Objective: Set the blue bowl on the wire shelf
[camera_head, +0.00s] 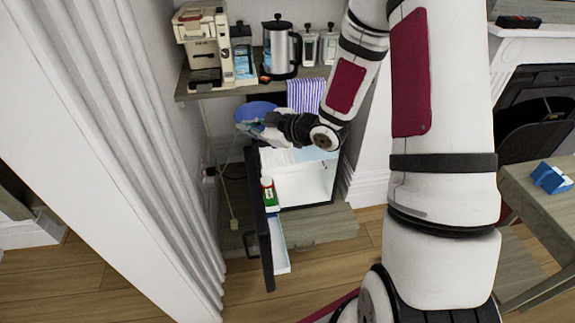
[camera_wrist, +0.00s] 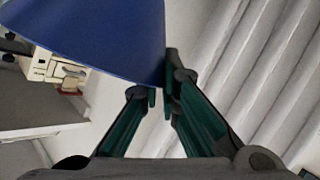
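The blue bowl (camera_head: 254,110) is in the air under the edge of the wooden shelf, in front of the open small fridge's top. Its blue side fills the upper left of the wrist view (camera_wrist: 95,35). My gripper (camera_head: 258,129) is shut on the bowl's rim; in the wrist view its fingertips (camera_wrist: 160,92) close on the rim. The fridge (camera_head: 305,185) is open with a white interior. A pale shelf surface (camera_head: 285,157) shows near its top, partly hidden by my gripper; I cannot make out wires.
The dark fridge door (camera_head: 260,225) stands open, with a green and white bottle (camera_head: 269,195) in it. The wooden shelf (camera_head: 215,91) above holds a coffee machine (camera_head: 203,40), a kettle (camera_head: 281,48) and jars. A striped cloth (camera_head: 306,95) hangs below it. A white curtain (camera_head: 130,130) is at left.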

